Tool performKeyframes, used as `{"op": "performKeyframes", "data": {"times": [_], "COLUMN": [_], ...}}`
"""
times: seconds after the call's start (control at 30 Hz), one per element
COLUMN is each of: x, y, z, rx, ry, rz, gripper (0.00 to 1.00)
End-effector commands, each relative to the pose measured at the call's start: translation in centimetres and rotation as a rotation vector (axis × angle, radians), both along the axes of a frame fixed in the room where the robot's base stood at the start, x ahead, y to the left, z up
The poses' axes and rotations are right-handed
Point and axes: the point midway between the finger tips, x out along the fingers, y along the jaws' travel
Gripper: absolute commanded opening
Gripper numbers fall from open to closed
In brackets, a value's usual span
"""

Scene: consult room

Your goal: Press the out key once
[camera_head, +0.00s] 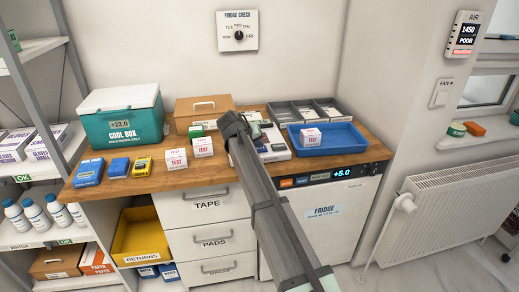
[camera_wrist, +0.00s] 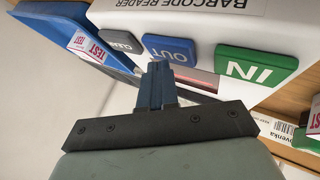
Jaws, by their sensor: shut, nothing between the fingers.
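The out key is a blue square key (camera_wrist: 167,48) marked OUT, seen upside down on the front of a white barcode reader (camera_wrist: 190,14) in the wrist view. A green IN key (camera_wrist: 256,65) is to its right and a grey key (camera_wrist: 122,41) to its left. My gripper (camera_wrist: 157,68) is shut and empty. Its fingertips overlap the lower edge of the out key in the picture; I cannot tell whether they touch it. In the head view my gripper (camera_head: 234,124) is over the counter beside the reader, and my arm hides part of the reader.
A blue tray (camera_head: 349,135) holding a TEST box (camera_head: 310,137) stands right of the reader. More TEST boxes (camera_head: 176,159) stand to the left. A brown box (camera_head: 202,104) and a grey divided tray (camera_head: 285,113) are behind.

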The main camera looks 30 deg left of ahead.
Motion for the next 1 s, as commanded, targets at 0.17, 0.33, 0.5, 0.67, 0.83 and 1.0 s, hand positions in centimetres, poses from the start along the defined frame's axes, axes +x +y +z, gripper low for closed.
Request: {"op": "performKeyframes", "data": {"times": [0.17, 0.33, 0.5, 0.67, 0.83, 1.0], "x": [0.0, 0.0, 0.0, 0.0, 0.0, -0.01], "y": [0.0, 0.0, 0.0, 0.0, -0.01, -0.01], "z": [-0.17, -0.34, -0.5, -0.66, -0.82, -0.98], "rx": [0.0, 0.0, 0.0, 0.0, 0.0, 0.0], "ry": [0.0, 0.0, 0.0, 0.0, 0.0, 0.0], "rz": [0.0, 0.0, 0.0, 0.0, 0.0, 0.0], "gripper": [0.0, 0.0, 0.0, 0.0, 0.0, 0.0]}}
